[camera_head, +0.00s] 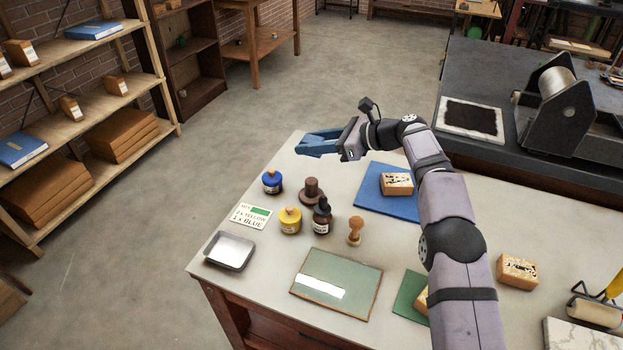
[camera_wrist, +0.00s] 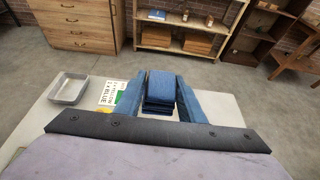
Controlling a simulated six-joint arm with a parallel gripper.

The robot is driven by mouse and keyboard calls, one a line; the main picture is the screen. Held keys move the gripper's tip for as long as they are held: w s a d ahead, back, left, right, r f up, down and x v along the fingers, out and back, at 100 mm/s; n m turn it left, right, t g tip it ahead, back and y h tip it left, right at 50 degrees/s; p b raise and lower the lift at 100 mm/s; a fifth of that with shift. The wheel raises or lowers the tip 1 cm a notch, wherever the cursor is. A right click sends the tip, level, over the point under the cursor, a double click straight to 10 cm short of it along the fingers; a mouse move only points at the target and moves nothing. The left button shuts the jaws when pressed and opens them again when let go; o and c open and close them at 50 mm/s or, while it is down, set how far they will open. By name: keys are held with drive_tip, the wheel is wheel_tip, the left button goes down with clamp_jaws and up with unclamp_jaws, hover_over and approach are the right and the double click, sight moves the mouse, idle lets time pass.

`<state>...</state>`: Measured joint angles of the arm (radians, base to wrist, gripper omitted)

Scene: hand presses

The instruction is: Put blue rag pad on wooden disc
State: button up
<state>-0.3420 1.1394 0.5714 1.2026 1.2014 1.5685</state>
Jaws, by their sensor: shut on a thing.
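My gripper (camera_head: 318,143) is held above the far left part of the table in the head view. In the wrist view its two blue fingers (camera_wrist: 160,100) are shut on the blue rag pad (camera_wrist: 160,84), a folded blue cloth block gripped between them. In the head view the pad and fingers merge into one blue shape. I see no plain wooden disc for certain; a dark brown round piece (camera_head: 312,191) with a wide flat base and a raised knob stands on the table below and left of my gripper.
Blue (camera_head: 272,182) and yellow (camera_head: 290,220) jars, a dark bottle (camera_head: 322,216) and a wooden-handled stamp (camera_head: 355,231) stand close together. A blue mat (camera_head: 375,203) bears a carved block (camera_head: 396,184). A metal tray (camera_head: 229,252) and greenish plate (camera_head: 337,283) lie nearer.

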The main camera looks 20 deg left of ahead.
sight(311, 181)
drive_tip(key=shift+f+p, duration=0.4)
drive_tip(key=shift+f, duration=4.5)
drive_tip(key=shift+f, duration=0.15)
drive_tip(key=o, duration=1)
drive_tip(key=shift+r, duration=0.2)
drive_tip(key=b+v, duration=0.2)
drive_tip(key=v, duration=1)
drive_tip(key=shift+d+f, duration=0.1)
